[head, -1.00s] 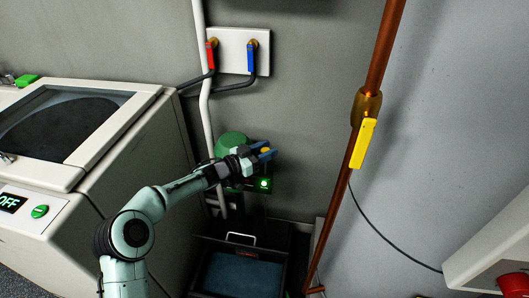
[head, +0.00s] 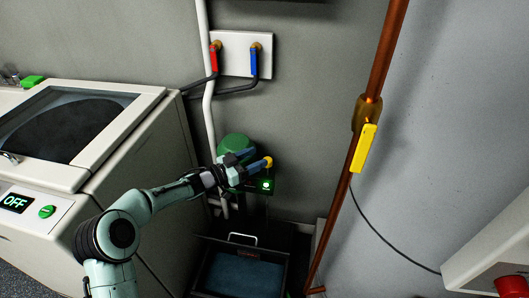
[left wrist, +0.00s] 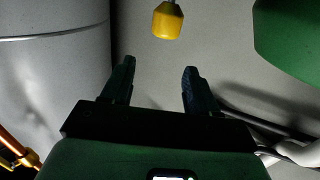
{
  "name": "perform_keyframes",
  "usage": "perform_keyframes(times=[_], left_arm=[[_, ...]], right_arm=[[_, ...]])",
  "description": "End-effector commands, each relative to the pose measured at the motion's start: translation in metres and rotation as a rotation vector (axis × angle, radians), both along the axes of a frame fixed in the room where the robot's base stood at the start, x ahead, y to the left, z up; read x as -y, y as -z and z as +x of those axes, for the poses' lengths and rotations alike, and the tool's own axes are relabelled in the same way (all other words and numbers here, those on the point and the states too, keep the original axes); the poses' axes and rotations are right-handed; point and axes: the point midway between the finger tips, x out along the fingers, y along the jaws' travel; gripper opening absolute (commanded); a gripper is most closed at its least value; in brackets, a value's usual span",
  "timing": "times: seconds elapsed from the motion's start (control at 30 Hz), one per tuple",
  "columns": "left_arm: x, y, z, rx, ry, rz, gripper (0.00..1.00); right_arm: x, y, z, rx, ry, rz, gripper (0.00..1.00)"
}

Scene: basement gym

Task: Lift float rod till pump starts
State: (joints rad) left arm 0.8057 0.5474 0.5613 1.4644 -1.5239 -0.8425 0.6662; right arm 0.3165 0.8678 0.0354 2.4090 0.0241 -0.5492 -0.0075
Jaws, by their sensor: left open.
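The float rod's yellow knob (head: 268,162) shows by the green pump (head: 235,146) in the head view. In the left wrist view the knob (left wrist: 167,22) hangs on a thin rod just beyond the fingertips, with a gap. My left gripper (head: 256,159) is open and empty, its two fingers spread toward the knob; they also show in the left wrist view (left wrist: 157,70). The pump's green side (left wrist: 292,28) is at the upper right there. A green light (head: 266,185) glows on the dark box below the knob. My right gripper is out of view.
A dark sump with a grey-blue surface and a white handle (head: 243,237) lies below. A white pipe (head: 208,110) runs down behind the pump. A copper pipe with a yellow lever (head: 364,148) stands to the right. A washing machine (head: 110,160) is at left.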

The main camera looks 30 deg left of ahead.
Motion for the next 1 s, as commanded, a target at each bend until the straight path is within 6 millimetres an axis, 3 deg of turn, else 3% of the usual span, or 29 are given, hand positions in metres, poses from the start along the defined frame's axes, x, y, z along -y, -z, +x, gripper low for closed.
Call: perform_keyframes(times=[0.2, 0.4, 1.0], left_arm=[[-0.026, -0.002, -0.042, -0.001, -0.002, 0.003, 0.59], [-0.038, -0.001, -0.063, -0.001, -0.001, 0.001, 0.59], [-0.040, 0.000, -0.068, 0.001, 0.001, 0.000, 0.59]], right_arm=[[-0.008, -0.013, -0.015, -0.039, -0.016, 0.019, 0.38], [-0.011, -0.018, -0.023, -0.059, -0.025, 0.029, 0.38], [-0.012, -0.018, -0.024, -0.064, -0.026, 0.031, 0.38]])
